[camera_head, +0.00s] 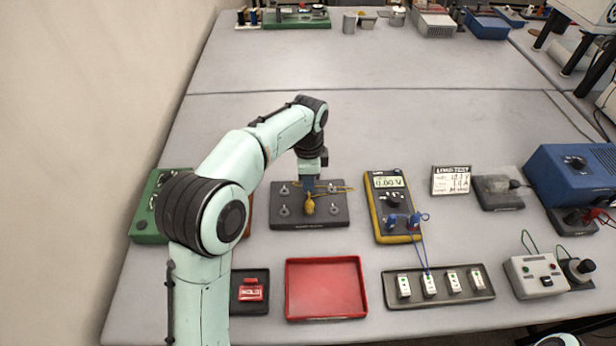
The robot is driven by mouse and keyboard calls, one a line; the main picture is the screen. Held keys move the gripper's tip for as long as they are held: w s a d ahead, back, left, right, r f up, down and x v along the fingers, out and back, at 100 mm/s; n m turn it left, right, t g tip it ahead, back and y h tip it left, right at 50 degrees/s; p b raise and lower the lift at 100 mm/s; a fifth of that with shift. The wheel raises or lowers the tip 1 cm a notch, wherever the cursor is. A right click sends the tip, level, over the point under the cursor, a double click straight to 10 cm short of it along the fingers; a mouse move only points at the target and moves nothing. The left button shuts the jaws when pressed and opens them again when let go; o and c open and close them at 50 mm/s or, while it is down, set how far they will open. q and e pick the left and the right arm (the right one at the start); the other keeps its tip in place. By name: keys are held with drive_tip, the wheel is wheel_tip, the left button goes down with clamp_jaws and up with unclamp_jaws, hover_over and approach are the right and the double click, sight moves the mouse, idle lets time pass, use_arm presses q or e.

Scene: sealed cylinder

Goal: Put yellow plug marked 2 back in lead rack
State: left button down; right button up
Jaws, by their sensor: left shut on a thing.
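The black lead rack (333,221) lies on the table left of centre, with several small grey posts on it. My left gripper (309,190) points down over the middle of the rack and is shut on the yellow plug (309,207). The plug is at the rack's front middle; I cannot tell whether it touches the rack or is seated. A yellow lead shows beside the gripper, over the back of the rack. The plug's mark is too small to read. My right gripper is not in view.
A yellow multimeter (377,217) with blue plugs stands right of the rack. A red tray (326,310), a black tray with white blocks (475,293) and a small red-labelled box (250,291) lie in front. A green case (147,227) stands left.

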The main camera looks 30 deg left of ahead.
use_arm(q)
drive_tip(key=shift+p, duration=0.5)
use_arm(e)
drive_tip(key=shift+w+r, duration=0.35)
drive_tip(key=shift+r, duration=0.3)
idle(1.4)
use_arm(q)
drive_tip(key=shift+f, duration=0.15)
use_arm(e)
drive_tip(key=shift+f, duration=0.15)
use_arm(q)
drive_tip(key=c, duration=0.9)
unclamp_jaws()
drive_tip(key=shift+o, duration=0.2)
wheel_tip(320, 180, up, 12)
drive_tip(key=p, duration=0.2)
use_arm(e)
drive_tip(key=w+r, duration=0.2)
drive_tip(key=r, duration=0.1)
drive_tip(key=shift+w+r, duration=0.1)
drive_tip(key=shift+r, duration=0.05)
